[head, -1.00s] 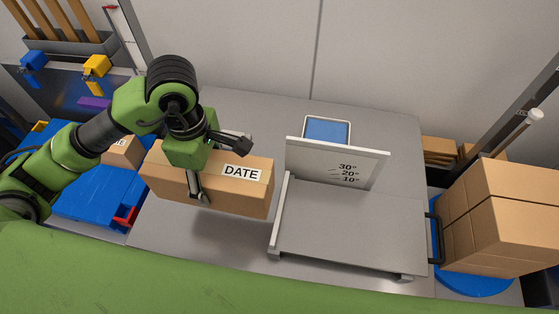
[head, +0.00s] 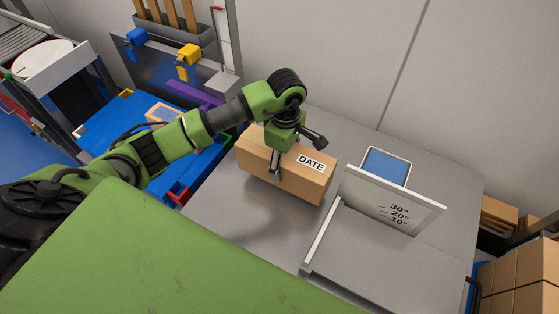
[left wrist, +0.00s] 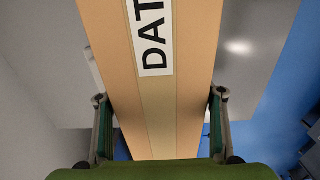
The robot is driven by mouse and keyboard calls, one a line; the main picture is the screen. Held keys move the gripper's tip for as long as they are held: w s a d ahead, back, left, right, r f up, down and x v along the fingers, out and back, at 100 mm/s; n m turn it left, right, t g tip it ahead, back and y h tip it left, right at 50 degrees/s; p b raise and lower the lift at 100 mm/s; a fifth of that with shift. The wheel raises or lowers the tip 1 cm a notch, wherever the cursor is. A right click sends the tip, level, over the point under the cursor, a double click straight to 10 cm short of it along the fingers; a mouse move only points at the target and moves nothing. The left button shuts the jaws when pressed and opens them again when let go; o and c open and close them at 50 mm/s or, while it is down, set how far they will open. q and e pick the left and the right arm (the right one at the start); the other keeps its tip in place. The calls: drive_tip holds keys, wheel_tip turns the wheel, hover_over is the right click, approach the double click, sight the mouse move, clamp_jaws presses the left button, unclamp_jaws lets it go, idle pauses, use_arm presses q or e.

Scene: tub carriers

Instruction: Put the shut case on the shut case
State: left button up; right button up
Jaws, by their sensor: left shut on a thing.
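A shut cardboard case marked DATE (head: 310,183) is in the head view, over the grey table left of the upright measuring plate. My left gripper (head: 275,163) grips it from above, with its fingers on the two long sides. In the left wrist view the case (left wrist: 188,90) runs between the two fingers of the gripper (left wrist: 160,130). Another small cardboard box (head: 163,112) is on the blue surface behind my arm; the arm partly hides it, and I cannot tell if it is shut. My right gripper is not in view.
The measuring plate (head: 365,195) stands upright on the grey table (head: 225,215), with a blue-screened tablet (head: 386,167) behind it. Stacked cardboard boxes (head: 520,270) stand at the right edge. Blue and yellow holders (head: 188,58) hang at the back left.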

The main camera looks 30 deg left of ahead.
use_arm(q)
drive_tip(key=shift+w+f, duration=0.75)
drive_tip(key=shift+w, duration=0.1)
wheel_tip(320, 180, down, 3)
drive_tip(key=shift+w+r+p, duration=0.1)
drive_tip(key=shift+p, duration=0.7)
drive_tip(key=shift+a+f, duration=0.1)
drive_tip(key=shift+f, duration=0.2)
drive_tip(key=shift+f, duration=0.1)
drive_tip(key=o, duration=2.1)
drive_tip(key=shift+f, duration=0.1)
